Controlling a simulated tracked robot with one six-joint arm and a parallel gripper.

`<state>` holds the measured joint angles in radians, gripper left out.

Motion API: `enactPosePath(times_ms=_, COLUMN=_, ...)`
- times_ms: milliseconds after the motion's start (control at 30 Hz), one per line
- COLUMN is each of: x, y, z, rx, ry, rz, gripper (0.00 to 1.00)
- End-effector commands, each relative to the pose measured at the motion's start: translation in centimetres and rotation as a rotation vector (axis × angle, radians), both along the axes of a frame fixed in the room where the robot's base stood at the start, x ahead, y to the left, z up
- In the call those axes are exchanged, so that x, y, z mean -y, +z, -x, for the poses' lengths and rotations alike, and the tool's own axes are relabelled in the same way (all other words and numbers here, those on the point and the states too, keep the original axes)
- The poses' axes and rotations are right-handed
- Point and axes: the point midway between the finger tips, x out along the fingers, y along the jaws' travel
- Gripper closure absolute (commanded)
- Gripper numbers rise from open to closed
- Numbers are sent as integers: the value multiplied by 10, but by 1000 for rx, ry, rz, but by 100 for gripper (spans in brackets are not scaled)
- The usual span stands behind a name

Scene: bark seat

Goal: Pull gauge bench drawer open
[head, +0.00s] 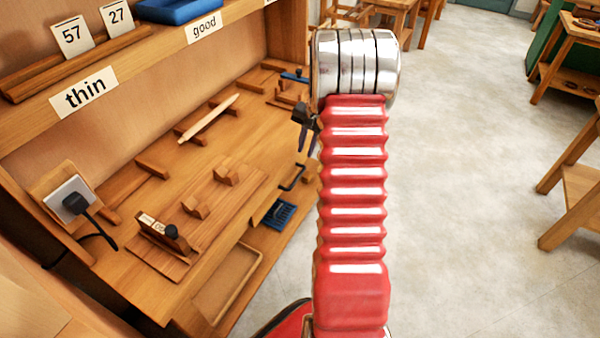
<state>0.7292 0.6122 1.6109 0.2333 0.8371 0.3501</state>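The wooden gauge bench (150,215) runs along the left side of the head view. A dark bar handle (292,178) stands out from its front edge, right of the bench top. The drawer front behind the handle is seen steeply from above, and I cannot tell how far the drawer is out. My gripper (307,142) is dark and partly hidden behind my red arm. It shows just above the handle in the picture, apart from it. Whether its fingers are open or shut is unclear.
A blue tray (279,214) sits low by the bench front. On the bench top are a pale tapered rod (208,118), wooden blocks and a gauge board (195,208). A black plug (75,203) is at left. Stools (575,190) stand at right; the floor between is clear.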

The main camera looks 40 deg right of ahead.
Motion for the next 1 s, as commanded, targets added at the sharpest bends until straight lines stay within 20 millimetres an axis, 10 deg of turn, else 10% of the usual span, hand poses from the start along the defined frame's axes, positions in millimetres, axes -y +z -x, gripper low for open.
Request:
enactPosePath(times_ms=467, x=-1, y=-7, z=-1, rx=-2, ry=0, rz=-2, gripper=81)
enactPosePath(times_ms=1000, x=-6, y=-81, z=-14, rx=-2, ry=0, rz=-2, gripper=81)
